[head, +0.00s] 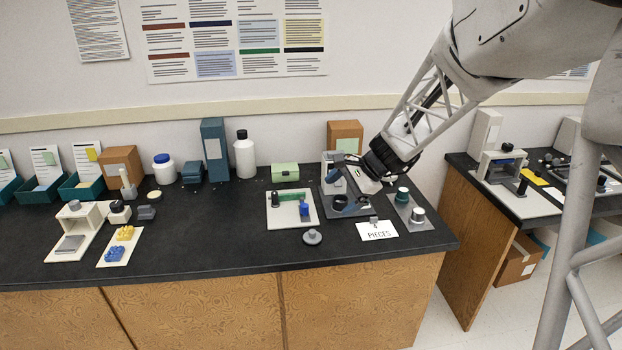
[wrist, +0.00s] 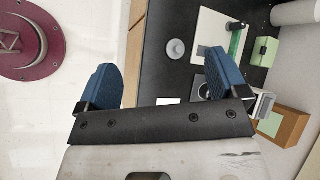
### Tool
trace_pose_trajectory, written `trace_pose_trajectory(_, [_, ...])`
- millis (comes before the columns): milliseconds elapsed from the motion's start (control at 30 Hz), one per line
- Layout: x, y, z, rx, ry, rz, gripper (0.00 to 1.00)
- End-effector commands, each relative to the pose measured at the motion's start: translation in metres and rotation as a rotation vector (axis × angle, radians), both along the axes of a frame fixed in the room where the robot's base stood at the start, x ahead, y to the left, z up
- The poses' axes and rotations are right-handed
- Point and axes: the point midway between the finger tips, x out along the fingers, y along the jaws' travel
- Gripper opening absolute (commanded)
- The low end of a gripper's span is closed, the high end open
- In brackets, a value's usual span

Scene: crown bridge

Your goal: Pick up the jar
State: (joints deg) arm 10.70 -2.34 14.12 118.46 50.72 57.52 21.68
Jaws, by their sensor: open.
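A white jar (head: 164,172) with a blue lid stands upright at the back of the black bench, left of centre in the head view. I cannot make it out in the wrist view. My gripper (head: 350,202) is far to the right of the jar, over the right part of the bench near the PIECES card. In the wrist view my gripper (wrist: 160,80) has its two blue fingers spread wide with nothing between them. The head view shows the fingers only small and partly against the equipment behind.
A small dark blue box (head: 192,172), a tall blue-grey box (head: 214,150) and a white bottle (head: 245,158) stand right of the jar. A round pale lid (head: 154,195) lies in front. A white board (head: 291,210) lies mid-bench. The front bench strip is mostly clear.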

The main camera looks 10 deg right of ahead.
Motion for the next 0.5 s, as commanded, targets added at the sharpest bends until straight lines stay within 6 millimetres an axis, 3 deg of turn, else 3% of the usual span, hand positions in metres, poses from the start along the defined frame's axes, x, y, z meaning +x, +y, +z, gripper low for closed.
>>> trace_pose_trajectory(500, [0.120,-0.045,-0.071,0.285,0.149,-0.341,0.92])
